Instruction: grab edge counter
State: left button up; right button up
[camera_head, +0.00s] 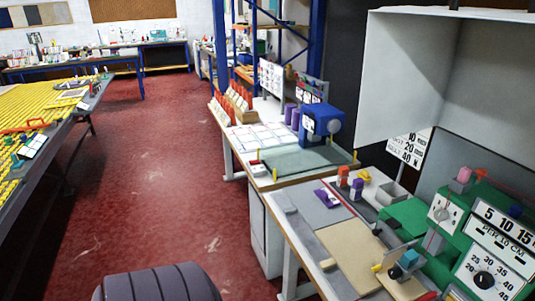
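Neither of my grippers is in view. I cannot tell for certain which object is the edge counter. On the near right bench, a green machine (407,217) has a small white dial (444,212) with a red line. Beside it stand a white panel reading "5 10 15 PER 10 CM" (500,235) and a panel with a black knob (484,280). A small blue-grey block (408,259) sits near a tan board (349,255). A purple piece (326,198) lies on a grey plate further back. Nothing visible is held.
A pale hood (410,75) overhangs the right bench. A second bench carries a blue machine (322,122). A yellow-topped table (40,110) stands at left. The red floor (150,170) between is clear.

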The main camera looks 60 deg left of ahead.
aim_at(330, 201)
jog(key=u, duration=1.45)
jog(key=j+z, duration=0.1)
jog(key=z, duration=0.3)
jog(key=j+z, duration=0.1)
jog(key=z, duration=0.3)
jog(key=i+j+z, duration=0.1)
jog(key=z, duration=0.25)
jog(key=j+z, duration=0.1)
jog(key=z, duration=0.3)
jog(key=k+j+z, duration=0.1)
jog(key=j+z, duration=0.15)
jog(key=j, duration=0.25)
jog(key=k+j+z, duration=0.25)
jog(key=j, duration=0.25)
jog(key=k+j+z, duration=0.1)
jog(key=j+z, duration=0.2)
jog(key=j, duration=0.2)
jog(key=k+j+z, duration=0.25)
jog(key=j, duration=0.2)
jog(key=k+j+z, duration=0.25)
jog(key=j, duration=0.15)
